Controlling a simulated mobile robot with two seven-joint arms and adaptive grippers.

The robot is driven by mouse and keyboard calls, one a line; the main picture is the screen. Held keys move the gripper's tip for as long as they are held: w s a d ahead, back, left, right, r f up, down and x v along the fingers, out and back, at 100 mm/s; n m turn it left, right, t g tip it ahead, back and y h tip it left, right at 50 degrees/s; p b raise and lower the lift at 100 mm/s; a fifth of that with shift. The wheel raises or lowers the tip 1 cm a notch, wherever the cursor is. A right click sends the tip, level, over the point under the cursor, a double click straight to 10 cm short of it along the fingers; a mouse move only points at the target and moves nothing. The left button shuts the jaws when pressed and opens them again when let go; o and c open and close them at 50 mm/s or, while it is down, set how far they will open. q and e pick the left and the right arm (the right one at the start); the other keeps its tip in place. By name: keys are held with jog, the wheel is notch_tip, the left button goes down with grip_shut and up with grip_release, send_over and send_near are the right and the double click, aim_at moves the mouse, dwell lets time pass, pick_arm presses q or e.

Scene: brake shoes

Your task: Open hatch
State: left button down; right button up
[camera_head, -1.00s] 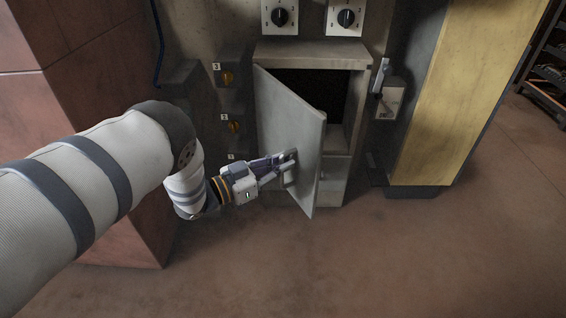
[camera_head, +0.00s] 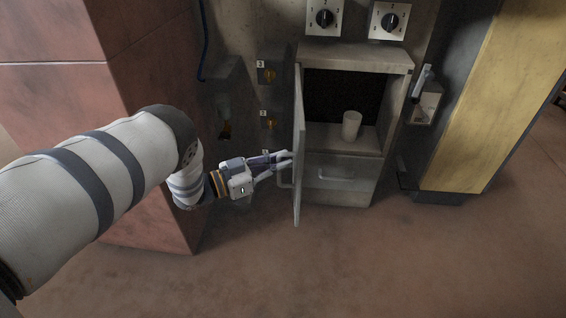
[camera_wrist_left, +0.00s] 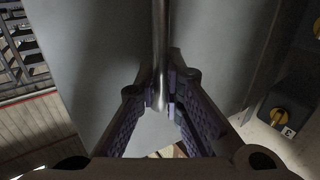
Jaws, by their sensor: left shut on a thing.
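The hatch (camera_head: 299,140) is a pale door hinged on the left of a cabinet, and it stands wide open, seen nearly edge-on in the head view. My left gripper (camera_head: 288,163) is at the door's outer face, shut on its handle (camera_head: 286,182). In the left wrist view the handle is a metal bar (camera_wrist_left: 161,60) between the two fingers (camera_wrist_left: 163,103), with the grey door face (camera_wrist_left: 105,45) behind it. My right gripper is not in view.
Inside the open compartment (camera_head: 325,131) stands a light cup (camera_head: 351,125). A closed drawer (camera_head: 340,176) is below. Dial switches (camera_head: 325,18) sit above, yellow knobs (camera_head: 270,75) to the left, and a lever box (camera_head: 425,103) to the right. The floor in front (camera_head: 350,265) is clear.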

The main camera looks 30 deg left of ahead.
pick_arm(q)
jog(key=shift+s+f, duration=0.1)
jog(key=shift+f, duration=0.05)
jog(key=c, duration=1.7)
grip_release()
jog(key=v, duration=1.2)
